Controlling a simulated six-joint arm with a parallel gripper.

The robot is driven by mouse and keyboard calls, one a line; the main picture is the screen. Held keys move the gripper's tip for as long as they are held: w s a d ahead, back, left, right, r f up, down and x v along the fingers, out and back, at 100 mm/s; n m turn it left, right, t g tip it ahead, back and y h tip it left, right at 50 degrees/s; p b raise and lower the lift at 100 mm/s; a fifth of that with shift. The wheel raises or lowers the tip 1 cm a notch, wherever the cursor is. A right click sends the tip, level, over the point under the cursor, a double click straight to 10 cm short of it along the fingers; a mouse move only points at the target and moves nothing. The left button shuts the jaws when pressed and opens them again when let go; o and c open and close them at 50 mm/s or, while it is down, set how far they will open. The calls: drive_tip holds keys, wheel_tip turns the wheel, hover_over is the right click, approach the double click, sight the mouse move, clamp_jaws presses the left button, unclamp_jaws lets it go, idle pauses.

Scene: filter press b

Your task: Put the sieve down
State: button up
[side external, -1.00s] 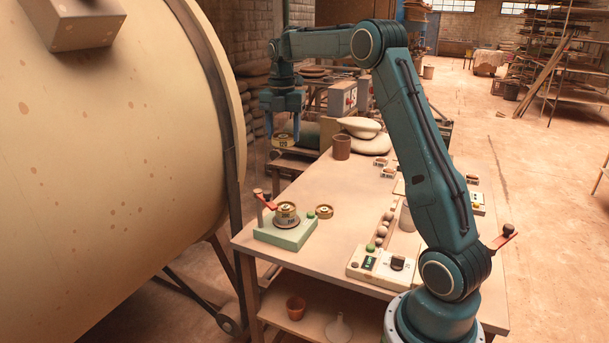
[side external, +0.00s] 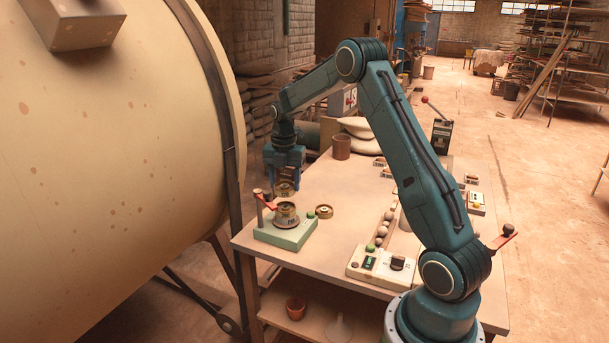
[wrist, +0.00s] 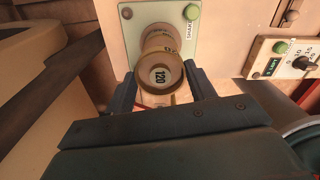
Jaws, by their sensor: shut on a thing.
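My gripper (side external: 285,178) is shut on a round brass sieve (side external: 284,189). In the wrist view the sieve (wrist: 159,75) is marked 120 and sits between the two fingers (wrist: 164,92). A pale green shaker base (side external: 285,232) stands at the table's near left corner and carries another brass sieve (side external: 287,212). In the side view the held sieve appears just above that sieve. In the wrist view it covers much of the stack on the base (wrist: 131,38). Whether the held sieve touches the stack is not clear.
A post with a red lever (side external: 265,202) rises at the left of the base. A loose brass ring or sieve (side external: 324,211) lies on the table (side external: 340,190) to its right. A large drum (side external: 110,160) fills the left.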

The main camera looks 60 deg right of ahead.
sight(285, 185)
drive_tip(key=shift+f, duration=2.15)
drive_tip(key=shift+f, duration=0.15)
drive_tip(key=o, duration=1)
wheel_tip(285, 185, up, 12)
drive_tip(key=shift+f, duration=0.1)
drive_tip(key=shift+r, duration=0.25)
